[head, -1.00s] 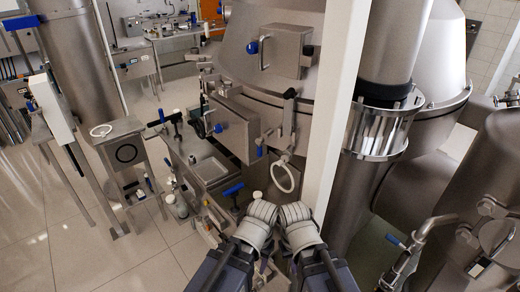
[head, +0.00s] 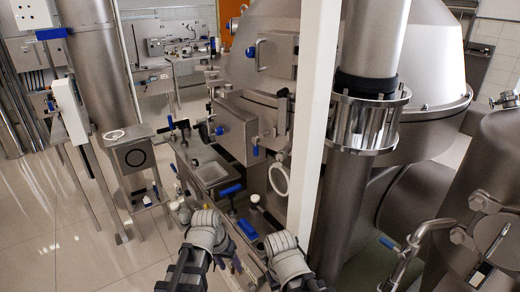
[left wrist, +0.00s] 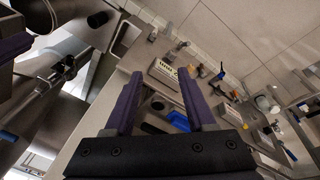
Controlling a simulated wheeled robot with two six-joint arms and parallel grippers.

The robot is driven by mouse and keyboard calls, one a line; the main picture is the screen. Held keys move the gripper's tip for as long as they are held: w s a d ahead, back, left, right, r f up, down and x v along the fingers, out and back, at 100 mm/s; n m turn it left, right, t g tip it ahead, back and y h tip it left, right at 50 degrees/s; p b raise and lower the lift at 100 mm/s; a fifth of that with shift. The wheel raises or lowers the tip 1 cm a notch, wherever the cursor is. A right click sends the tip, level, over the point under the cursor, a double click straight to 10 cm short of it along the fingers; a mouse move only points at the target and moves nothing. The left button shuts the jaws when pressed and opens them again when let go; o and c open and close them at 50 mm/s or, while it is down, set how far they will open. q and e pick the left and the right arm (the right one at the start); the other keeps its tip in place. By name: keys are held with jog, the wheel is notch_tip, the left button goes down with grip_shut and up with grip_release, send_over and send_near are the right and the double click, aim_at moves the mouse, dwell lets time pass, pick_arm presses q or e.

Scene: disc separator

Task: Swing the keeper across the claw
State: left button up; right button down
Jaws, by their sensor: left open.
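I cannot tell for sure which part is the keeper and which the claw. A dark upright lever (head: 282,95) stands on a bracket at the front of the big steel housing, and a white ring (head: 279,180) hangs below it. My left gripper (head: 207,222) is low in the head view, left of and below that ring. In the left wrist view its two purple fingers (left wrist: 160,88) are apart with nothing gripped. A blue handle (left wrist: 178,120) shows beyond and between them on a bench. My right arm comes in at the bottom of the head view; its fingers cannot be made out.
A pale post (head: 312,130) rises just right of the ring. A steel box (head: 237,130) juts from the housing. Open tiled floor (head: 60,235) is at the left.

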pick_arm(q)
jog(key=w+d+r+m+t+h, duration=0.1)
jog(key=w+d+r+h, duration=0.1)
jog(key=w, duration=0.4)
jog(key=w+d+r+m+t+h, duration=0.1)
jog(key=w+m+h, duration=0.1)
jog(key=w, duration=0.4)
jog(key=m+t+h, duration=0.4)
jog(key=t+h, duration=0.3)
jog(key=t, duration=0.2)
send_near(256, 147)
jog(key=w+a+x, duration=0.1)
jog(key=x, duration=1.2)
jog(key=shift+d+f+b, duration=0.1)
jog(key=shift+d+b, duration=0.2)
jog(key=shift+d, duration=0.2)
jog(key=shift+c, duration=0.3)
grip_shut()
